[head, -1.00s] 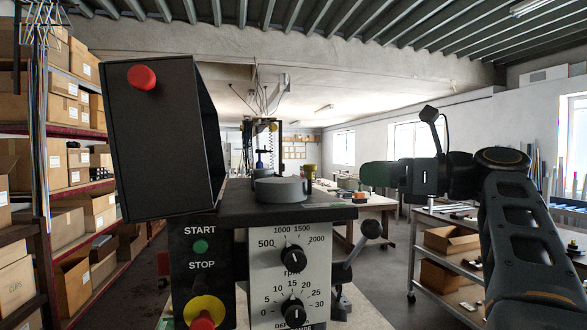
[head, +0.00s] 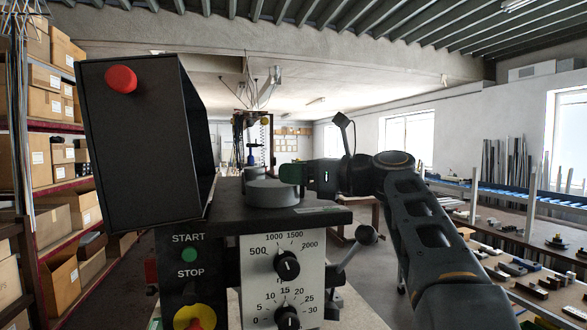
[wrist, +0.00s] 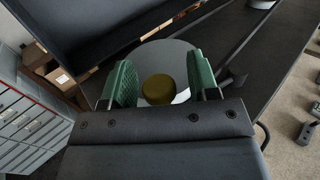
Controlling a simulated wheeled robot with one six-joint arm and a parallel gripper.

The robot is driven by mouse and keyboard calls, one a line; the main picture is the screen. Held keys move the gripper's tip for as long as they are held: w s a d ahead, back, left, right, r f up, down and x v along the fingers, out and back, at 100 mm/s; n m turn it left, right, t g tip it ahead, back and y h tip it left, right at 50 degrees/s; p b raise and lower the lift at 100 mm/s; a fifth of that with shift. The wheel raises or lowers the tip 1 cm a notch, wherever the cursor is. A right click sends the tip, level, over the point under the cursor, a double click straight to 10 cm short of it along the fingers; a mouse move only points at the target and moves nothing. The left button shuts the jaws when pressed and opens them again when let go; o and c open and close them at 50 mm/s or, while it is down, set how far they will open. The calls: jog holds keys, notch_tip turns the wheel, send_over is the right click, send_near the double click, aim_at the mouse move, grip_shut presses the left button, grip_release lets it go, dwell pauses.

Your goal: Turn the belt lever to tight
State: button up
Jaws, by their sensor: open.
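A grey round pulley-like disc (head: 272,193) sits on the dark top of the machine. In the wrist view an olive-yellow round knob (wrist: 158,90), which looks like the belt lever's end, shows in front of the disc. My gripper (head: 289,174) is just above and right of the disc, with its green fingers open. In the wrist view my fingers are on either side of the knob, with gaps showing. In the head view the knob is hidden, and I cannot make out the lever's arm or any tight mark.
An open black housing with a red button (head: 121,79) stands left of the disc. A ball-ended handle (head: 366,235) sticks out at the machine's right. A bench with parts (head: 540,270) is at the right, shelves of boxes (head: 62,165) at the left.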

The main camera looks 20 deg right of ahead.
jog(key=shift+w+a, duration=0.25)
grip_shut()
dwell(0.5)
